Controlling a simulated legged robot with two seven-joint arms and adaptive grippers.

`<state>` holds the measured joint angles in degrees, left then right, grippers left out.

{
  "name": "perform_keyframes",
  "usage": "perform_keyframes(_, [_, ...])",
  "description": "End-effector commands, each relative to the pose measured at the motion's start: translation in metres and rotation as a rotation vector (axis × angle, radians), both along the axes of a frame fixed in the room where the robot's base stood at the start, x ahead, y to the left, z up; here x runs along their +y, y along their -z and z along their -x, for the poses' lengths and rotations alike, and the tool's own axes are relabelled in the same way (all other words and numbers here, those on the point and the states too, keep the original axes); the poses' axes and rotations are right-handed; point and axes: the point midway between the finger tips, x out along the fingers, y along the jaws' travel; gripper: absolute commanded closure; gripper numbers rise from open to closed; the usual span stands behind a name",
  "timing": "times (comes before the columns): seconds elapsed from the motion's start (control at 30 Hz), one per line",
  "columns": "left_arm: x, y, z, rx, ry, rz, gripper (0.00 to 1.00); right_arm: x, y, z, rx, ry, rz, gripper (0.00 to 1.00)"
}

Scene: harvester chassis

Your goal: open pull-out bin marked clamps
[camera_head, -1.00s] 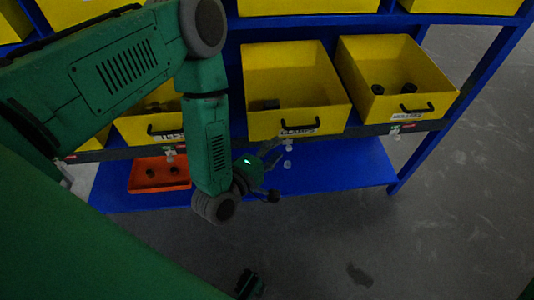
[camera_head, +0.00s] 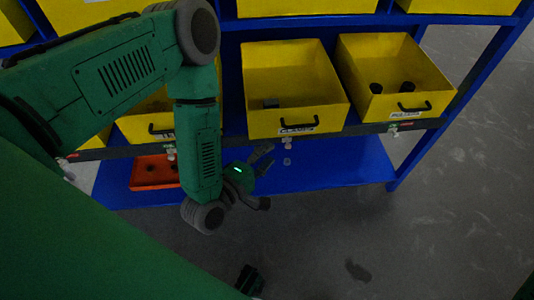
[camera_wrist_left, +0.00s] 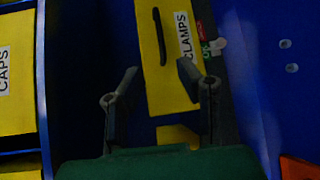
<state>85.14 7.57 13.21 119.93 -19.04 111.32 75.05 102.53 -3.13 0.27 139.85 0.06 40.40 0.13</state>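The yellow bin marked CLAMPS (camera_head: 297,118) sits in the shelf's middle row, with a white label and a dark handle on its front. A small dark item lies inside. In the left wrist view the CLAMPS bin front (camera_wrist_left: 178,88) is turned on its side, with the black handle (camera_wrist_left: 160,36) beyond the fingertips. My left gripper (camera_head: 264,178) is below and in front of the bin, apart from the handle. Its two fingers (camera_wrist_left: 157,72) are spread with nothing between them that they touch. My right gripper is not clearly visible.
A yellow bin with two dark round parts (camera_head: 396,82) stands to the right. Another yellow bin (camera_head: 140,127) is partly behind my left arm. An orange tray (camera_head: 150,182) lies on the blue lower shelf (camera_head: 340,165). Grey floor is clear at front right.

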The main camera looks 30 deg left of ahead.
Motion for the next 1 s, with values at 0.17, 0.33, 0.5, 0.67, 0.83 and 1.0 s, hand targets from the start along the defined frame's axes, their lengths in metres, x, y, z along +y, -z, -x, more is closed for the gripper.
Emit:
perform_keyframes(0.17, [0.000, 0.000, 0.003, 0.002, 0.001, 0.001, 0.69, 0.000, 0.000, 0.002, -0.002, 0.000, 0.000, 0.60])
perform_keyframes(0.33, [0.006, -0.002, 0.026, 0.006, -0.002, 0.002, 0.69, 0.000, 0.000, 0.002, -0.002, 0.000, 0.000, 0.60])
perform_keyframes(0.5, [0.011, -0.002, 0.047, 0.015, -0.005, 0.006, 0.69, 0.000, 0.000, 0.002, -0.002, 0.000, 0.000, 0.60])
perform_keyframes(0.67, [0.015, -0.007, 0.063, 0.006, -0.008, 0.002, 0.69, 0.000, 0.000, 0.002, -0.002, 0.000, 0.000, 0.60])
perform_keyframes(0.83, [0.021, -0.011, 0.096, 0.007, -0.005, 0.002, 0.69, 0.000, 0.000, 0.002, -0.002, 0.000, 0.000, 0.60])
perform_keyframes(1.0, [0.024, -0.014, 0.112, 0.005, -0.002, 0.001, 0.69, 0.000, 0.000, 0.001, -0.002, 0.000, 0.000, 0.60])
